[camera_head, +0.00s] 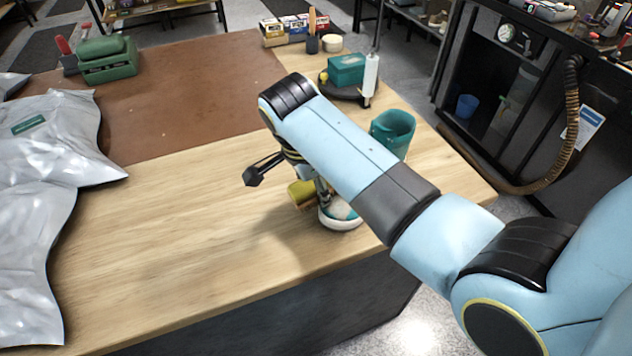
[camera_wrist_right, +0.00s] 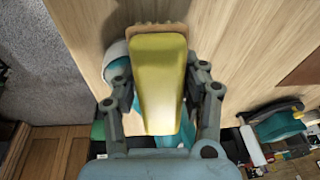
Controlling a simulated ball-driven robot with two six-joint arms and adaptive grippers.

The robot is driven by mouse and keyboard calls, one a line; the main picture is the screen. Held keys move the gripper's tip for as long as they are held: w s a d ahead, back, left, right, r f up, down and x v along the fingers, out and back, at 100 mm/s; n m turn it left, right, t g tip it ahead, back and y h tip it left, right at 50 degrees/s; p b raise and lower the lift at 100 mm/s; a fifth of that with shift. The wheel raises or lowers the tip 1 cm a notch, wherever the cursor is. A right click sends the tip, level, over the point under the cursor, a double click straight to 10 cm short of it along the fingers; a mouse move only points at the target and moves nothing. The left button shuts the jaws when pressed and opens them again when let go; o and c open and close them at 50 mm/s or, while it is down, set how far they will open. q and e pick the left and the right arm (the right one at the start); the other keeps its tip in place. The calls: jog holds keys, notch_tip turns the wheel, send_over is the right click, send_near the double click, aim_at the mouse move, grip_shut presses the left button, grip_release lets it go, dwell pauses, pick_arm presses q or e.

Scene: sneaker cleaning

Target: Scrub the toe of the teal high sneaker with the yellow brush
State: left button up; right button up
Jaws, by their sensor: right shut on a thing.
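The teal high sneaker (camera_head: 395,130) stands near the table's right front edge. Its white and teal toe (camera_head: 343,214) faces the front, and my right arm hides its middle. The toe also shows in the right wrist view (camera_wrist_right: 116,60), partly behind the brush and a finger. My right gripper (camera_wrist_right: 160,78) is shut on the yellow brush (camera_wrist_right: 158,85), its fingers on either side. In the head view the brush (camera_head: 301,194) is just left of the toe, low over the table. Whether the bristles touch the toe I cannot tell. My left gripper is out of view.
Silver pouches (camera_head: 45,165) lie at the left. A brown mat (camera_head: 185,90) covers the back. A teal box (camera_head: 346,69) and a white bottle (camera_head: 370,78) stand behind the sneaker. The wooden table's front middle is clear.

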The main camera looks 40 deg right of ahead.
aim_at(332, 201)
jog(key=shift+s, duration=0.1)
jog(key=shift+s+r+p, duration=0.1)
jog(key=shift+s+p, duration=0.15)
jog(key=shift+p, duration=0.05)
jog(key=shift+s+d+p, duration=0.15)
jog(key=shift+s, duration=0.5)
jog(key=shift+s+d+p, duration=0.15)
jog(key=shift+s, duration=0.45)
jog(key=shift+s+d+r, duration=0.1)
jog(key=shift+s+d, duration=0.1)
jog(key=shift+s, duration=0.6)
jog(key=shift+s+d+f, duration=0.1)
jog(key=shift+s+d, duration=0.05)
jog(key=shift+s, duration=0.6)
jog(key=shift+s+d+r, duration=0.1)
jog(key=shift+s+d, duration=0.1)
jog(key=shift+s, duration=0.6)
jog(key=shift+w+a+r, duration=0.1)
jog(key=shift+w+a, duration=0.15)
jog(key=shift+w, duration=0.75)
jog(key=shift+w+a, duration=0.25)
jog(key=shift+w, duration=0.75)
jog(key=shift+w+a+b, duration=0.25)
jog(key=shift+w, duration=0.75)
jog(key=shift+w+a+b, duration=0.2)
jog(key=shift+w, duration=0.8)
